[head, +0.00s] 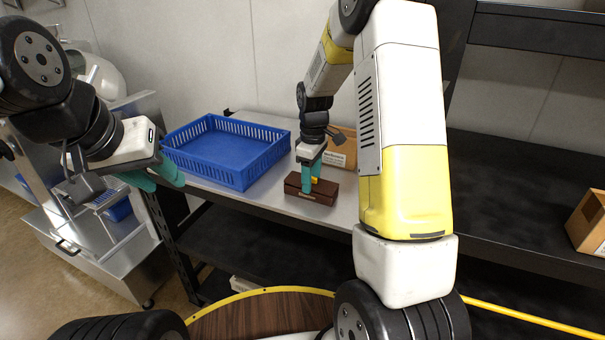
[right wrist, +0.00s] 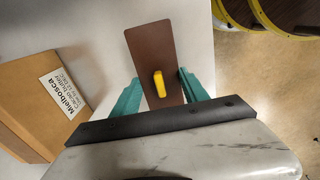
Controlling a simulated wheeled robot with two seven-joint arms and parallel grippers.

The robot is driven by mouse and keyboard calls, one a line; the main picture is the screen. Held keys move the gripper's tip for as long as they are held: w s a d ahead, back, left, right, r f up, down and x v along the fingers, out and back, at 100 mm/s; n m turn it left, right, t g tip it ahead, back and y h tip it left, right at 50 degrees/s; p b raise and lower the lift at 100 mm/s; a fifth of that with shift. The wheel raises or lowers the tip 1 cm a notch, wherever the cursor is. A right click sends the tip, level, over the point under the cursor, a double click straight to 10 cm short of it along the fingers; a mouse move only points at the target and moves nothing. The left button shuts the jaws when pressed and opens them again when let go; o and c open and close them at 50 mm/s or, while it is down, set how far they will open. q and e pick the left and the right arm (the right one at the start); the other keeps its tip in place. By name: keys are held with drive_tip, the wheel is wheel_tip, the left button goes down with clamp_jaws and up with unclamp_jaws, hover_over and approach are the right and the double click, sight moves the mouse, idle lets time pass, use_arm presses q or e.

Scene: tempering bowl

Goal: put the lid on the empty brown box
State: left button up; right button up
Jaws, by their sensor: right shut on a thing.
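The small dark brown box (head: 322,198) stands on the light metal table, its lettered front towards me. The flat brown lid (right wrist: 148,48) with a yellow handle (right wrist: 159,83) lies over it, appearing seated or very nearly so; any small gap cannot be made out. My right gripper (head: 312,180) points down with its teal fingers on either side of the lid and is shut on it; the fingers also flank the lid in the right wrist view (right wrist: 160,95). The box's inside is hidden. My left gripper (head: 153,180) is open and empty, off the table's left end.
A blue slatted crate (head: 240,178), empty, stands left of the brown box. A labelled cardboard box (head: 342,158) stands just behind it, close to my right gripper. Another carton (head: 590,225) is on the dark shelf at far right. The table's front edge is close.

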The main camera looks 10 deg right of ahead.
drive_tip(key=o, duration=1.1)
drive_tip(key=f, duration=0.2)
drive_tip(key=shift+s+f, duration=0.25)
drive_tip(key=shift+f, duration=0.05)
drive_tip(key=shift+c, duration=0.2)
drive_tip(key=shift+o, duration=1.2)
drive_tip(key=shift+w+f, duration=0.1)
drive_tip(key=shift+w, duration=0.2)
drive_tip(key=shift+s, duration=0.1)
drive_tip(key=shift+r, duration=0.2)
drive_tip(key=shift+a+r, duration=0.1)
